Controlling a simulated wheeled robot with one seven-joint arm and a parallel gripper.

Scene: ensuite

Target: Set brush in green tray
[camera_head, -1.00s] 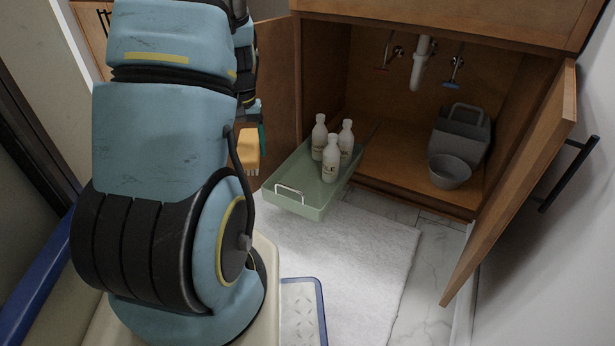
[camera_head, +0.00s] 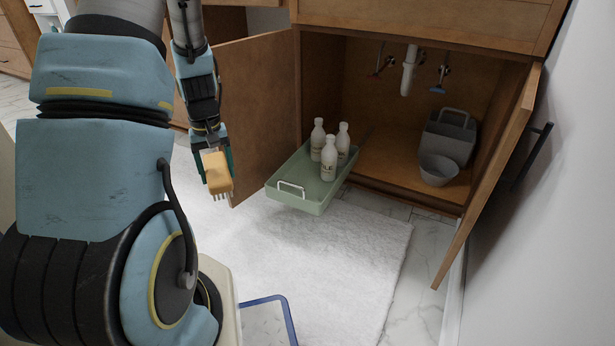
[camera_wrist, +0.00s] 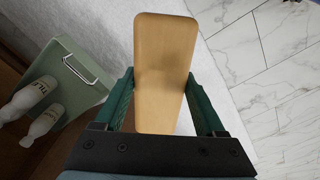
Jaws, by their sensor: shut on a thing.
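The brush (camera_head: 217,173) is a yellow-tan block with pale bristles on its lower edge. My gripper (camera_head: 212,158) is shut on it and holds it in the air, left of the tray. In the wrist view the brush (camera_wrist: 164,70) stands upright in the picture between the green fingers of my gripper (camera_wrist: 163,100). The green tray (camera_head: 303,204) sticks out from the open cabinet, with a metal handle at its front. Several white bottles (camera_head: 329,160) stand toward its back; its front part is bare. The tray (camera_wrist: 84,95) also shows at left in the wrist view.
The left cabinet door (camera_head: 258,110) stands open between my arm and the cabinet. The right door (camera_head: 490,185) is open too. A grey bowl (camera_head: 437,171) and a grey caddy (camera_head: 450,137) sit inside the cabinet. A white rug (camera_head: 340,255) covers the floor.

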